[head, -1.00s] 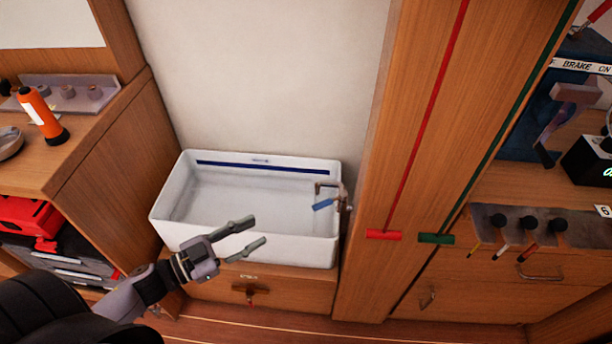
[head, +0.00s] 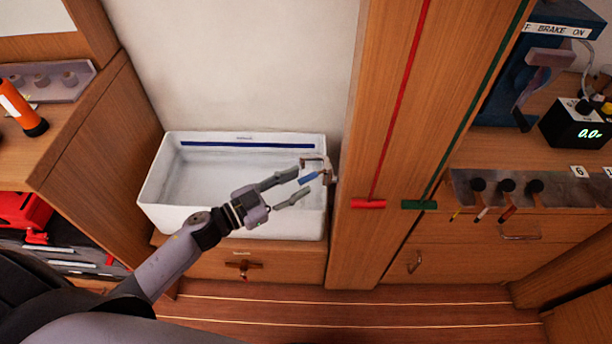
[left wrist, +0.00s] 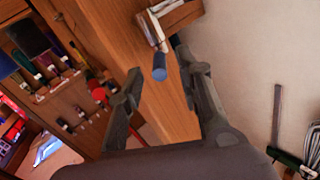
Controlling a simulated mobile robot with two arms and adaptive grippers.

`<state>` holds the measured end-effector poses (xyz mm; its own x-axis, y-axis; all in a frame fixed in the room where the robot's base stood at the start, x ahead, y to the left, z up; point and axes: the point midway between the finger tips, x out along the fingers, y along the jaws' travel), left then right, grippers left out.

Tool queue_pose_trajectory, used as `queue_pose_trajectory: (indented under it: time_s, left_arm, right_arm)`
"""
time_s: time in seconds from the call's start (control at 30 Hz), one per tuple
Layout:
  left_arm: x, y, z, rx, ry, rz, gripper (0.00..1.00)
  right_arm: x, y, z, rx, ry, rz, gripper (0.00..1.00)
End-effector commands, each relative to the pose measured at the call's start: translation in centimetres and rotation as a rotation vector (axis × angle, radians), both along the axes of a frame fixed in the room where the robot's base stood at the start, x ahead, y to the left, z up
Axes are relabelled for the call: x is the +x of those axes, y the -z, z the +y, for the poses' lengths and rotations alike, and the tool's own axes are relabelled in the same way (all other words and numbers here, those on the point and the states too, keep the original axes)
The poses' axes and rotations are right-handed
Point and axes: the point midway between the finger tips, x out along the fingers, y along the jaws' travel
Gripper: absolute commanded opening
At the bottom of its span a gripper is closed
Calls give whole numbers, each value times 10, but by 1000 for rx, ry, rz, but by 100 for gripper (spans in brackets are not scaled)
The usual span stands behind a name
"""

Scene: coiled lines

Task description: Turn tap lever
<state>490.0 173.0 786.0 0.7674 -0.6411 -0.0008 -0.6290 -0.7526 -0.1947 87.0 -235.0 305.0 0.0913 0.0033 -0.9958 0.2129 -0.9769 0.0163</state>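The tap (head: 318,164) stands at the right end of a white sink (head: 162,203). Its blue lever (head: 308,178) points left and slightly down. My left gripper (head: 296,186) is open over the sink, with the lever's blue tip near the gap between its fingertips. In the left wrist view, the blue lever (left wrist: 159,68) shows ahead, between and just beyond the open fingers (left wrist: 155,72). I cannot tell if a finger touches it. My right gripper is not in view.
A wooden post (head: 350,240) with red and green pull lines stands close to the right of the tap. A cabinet with an orange flashlight (head: 22,108) is at left. A wooden drawer (head: 285,263) is under the sink. The floor in front is clear.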

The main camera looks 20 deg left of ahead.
Motion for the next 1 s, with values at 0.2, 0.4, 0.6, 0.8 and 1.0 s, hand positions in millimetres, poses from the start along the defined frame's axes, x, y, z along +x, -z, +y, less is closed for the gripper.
queue_pose_trajectory:
  time_s: [0.2,0.4,0.6,0.8,1.0]
  left_arm:
    - [22,-1,-18,-1,-1,-1,33]
    - [26,0,-22,0,0,0,33]
    - [26,0,-22,0,0,0,32]
    - [26,0,-22,0,0,0,19]
    - [26,0,-22,0,0,0,6]
  right_arm:
    - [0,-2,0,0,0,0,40]
    - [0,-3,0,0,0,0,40]
    - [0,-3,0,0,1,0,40]
    - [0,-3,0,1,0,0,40]
    - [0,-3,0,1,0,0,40]
